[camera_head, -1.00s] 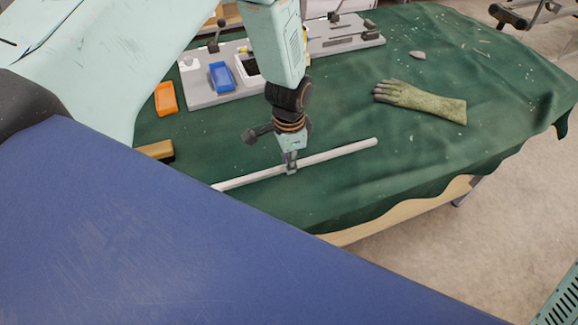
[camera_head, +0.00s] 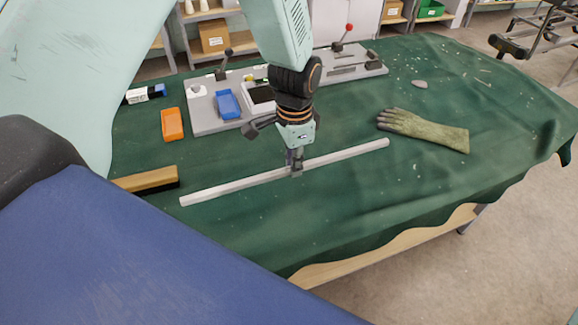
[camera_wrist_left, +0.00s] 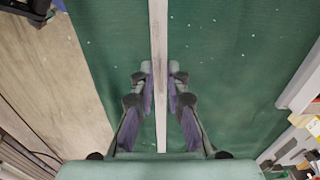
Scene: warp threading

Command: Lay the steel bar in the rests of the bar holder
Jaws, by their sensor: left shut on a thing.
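The steel bar (camera_head: 235,186) is a long, pale, straight bar lying across the picture over the green cloth. My left gripper (camera_head: 296,168) points down and is shut on the bar near its middle. In the left wrist view the bar (camera_wrist_left: 158,40) runs from the top edge down between the two fingers (camera_wrist_left: 160,85). The gap between bar and cloth is hard to judge. A grey fixture (camera_head: 205,123) with levers stands at the back of the table, partly hidden by my left arm; I cannot tell its bar rests clearly. My right gripper is not in view.
A green glove (camera_head: 425,131) lies right of the bar. A blue tray (camera_head: 227,104) sits on the fixture, with an orange tray (camera_head: 172,124) to its left. A wood-coloured brush-like block (camera_head: 150,180) lies near the bar's left end. The cloth in front is clear.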

